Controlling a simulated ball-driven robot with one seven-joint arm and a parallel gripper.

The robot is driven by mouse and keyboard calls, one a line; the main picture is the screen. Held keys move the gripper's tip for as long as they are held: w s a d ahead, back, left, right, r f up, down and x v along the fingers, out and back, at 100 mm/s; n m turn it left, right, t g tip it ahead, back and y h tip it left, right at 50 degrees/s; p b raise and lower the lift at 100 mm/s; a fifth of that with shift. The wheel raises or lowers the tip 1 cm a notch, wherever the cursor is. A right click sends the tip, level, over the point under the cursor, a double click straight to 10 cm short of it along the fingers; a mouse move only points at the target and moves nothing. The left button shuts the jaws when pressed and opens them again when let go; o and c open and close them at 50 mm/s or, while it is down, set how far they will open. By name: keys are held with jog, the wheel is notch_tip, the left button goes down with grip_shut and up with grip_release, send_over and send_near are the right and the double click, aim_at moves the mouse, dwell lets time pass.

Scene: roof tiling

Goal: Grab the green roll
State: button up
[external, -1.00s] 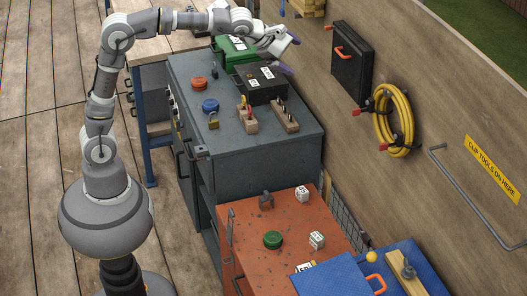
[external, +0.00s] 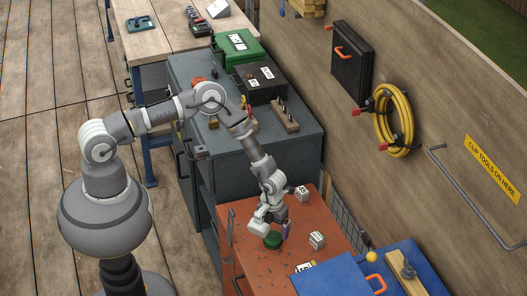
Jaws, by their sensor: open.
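The green roll (external: 272,241) lies flat on the orange-red bench top, in the external view. My gripper (external: 275,232) is open and low over the bench, at the roll. One purple-grey finger shows just right of the roll; the other finger is hard to make out. The gripper body covers the upper left part of the roll. I cannot tell whether the fingers touch it.
The orange-red bench (external: 238,262) also bears a white labelled block (external: 317,240) right of the roll and another (external: 302,193) behind. A grey cabinet (external: 265,158) stands behind, carrying cases and tools.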

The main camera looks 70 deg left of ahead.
aim_at(273, 237)
jog(key=f, duration=0.2)
jog(key=f+b, duration=0.1)
jog(key=f, duration=0.1)
jog(key=shift+w+d+f+b, duration=0.15)
jog(key=shift+d+f+b, duration=0.05)
jog(key=shift+f+b, duration=0.1)
jog(key=shift+r, duration=0.1)
jog(key=shift+c, duration=0.5)
jog(key=c, duration=1.1)
